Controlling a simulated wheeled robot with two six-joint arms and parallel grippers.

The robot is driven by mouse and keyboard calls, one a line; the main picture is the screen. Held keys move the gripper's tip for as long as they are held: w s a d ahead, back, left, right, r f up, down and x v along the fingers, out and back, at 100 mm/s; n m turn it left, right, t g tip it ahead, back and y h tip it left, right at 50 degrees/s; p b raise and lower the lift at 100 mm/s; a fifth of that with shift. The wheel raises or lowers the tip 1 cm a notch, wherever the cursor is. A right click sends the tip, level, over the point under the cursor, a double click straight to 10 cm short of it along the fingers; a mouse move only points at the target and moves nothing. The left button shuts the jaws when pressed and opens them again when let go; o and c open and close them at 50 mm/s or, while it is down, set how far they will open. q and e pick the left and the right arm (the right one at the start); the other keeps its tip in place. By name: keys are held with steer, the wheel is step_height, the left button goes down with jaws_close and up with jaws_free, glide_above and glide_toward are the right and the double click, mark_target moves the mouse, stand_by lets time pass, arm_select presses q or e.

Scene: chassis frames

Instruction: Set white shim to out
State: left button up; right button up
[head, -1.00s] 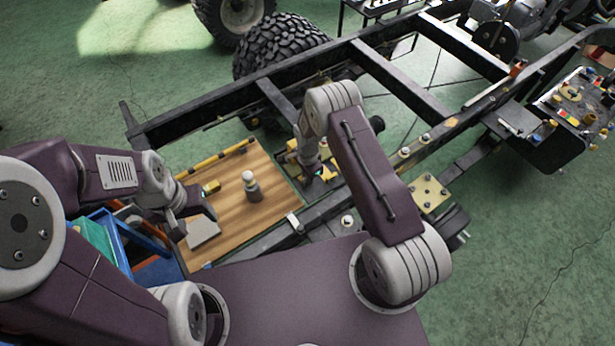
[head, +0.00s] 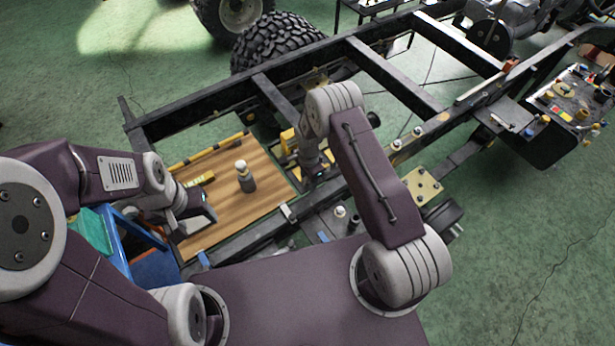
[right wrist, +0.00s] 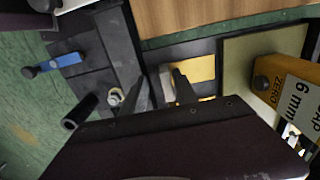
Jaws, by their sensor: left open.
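A small pale block (right wrist: 166,80) shows between the finger tips in the right wrist view, beside a yellow part; it may be the white shim. Another small white piece (head: 287,211) sits on the dark chassis rail by the wooden board, so I cannot tell for sure which is the shim. My right gripper (right wrist: 162,88) has its fingers apart around the pale block, with no clear contact; in the head view my arm mostly hides this spot.
The wooden board (head: 225,215) carries a grey bottle with a white cap (head: 244,176) and a yellow-black bar (head: 215,150). A yellow gauge marked "6 mm" (right wrist: 295,95) stands close on the right in the wrist view. Chassis rails (head: 395,80) surround my right arm.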

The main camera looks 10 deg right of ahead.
steer(key=shift+w+d, duration=0.1)
steer(key=shift+w+r, duration=0.1)
steer(key=shift+w, duration=0.05)
step_height(320, 180, up, 9)
stand_by(0.3)
stand_by(0.4)
